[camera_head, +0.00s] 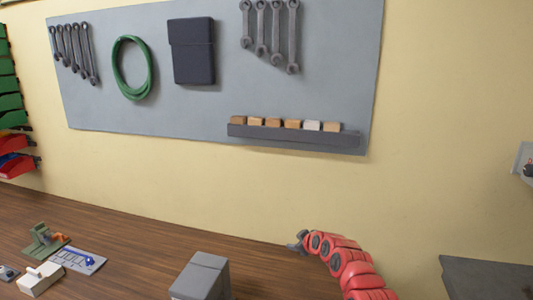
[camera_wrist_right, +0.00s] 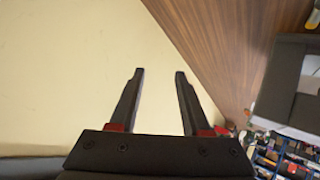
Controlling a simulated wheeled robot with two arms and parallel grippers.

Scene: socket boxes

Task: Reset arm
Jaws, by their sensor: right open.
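My right arm (camera_head: 345,265) is red and comes in from the lower right in the head view. Its dark gripper (camera_head: 298,242) is near the far edge of the brown table, close to the yellow wall. In the right wrist view my right gripper (camera_wrist_right: 159,73) has its two black fingers apart with nothing between them. Behind the fingers is the pale wall. My left gripper is not in the head view.
A grey box (camera_head: 200,276) stands on the table (camera_head: 140,240) left of my arm. A white box (camera_head: 40,279), a green device (camera_head: 44,241) and a flat panel (camera_head: 80,260) lie farther left. A tool board (camera_head: 220,90) hangs above. A dark surface (camera_head: 485,278) is at right.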

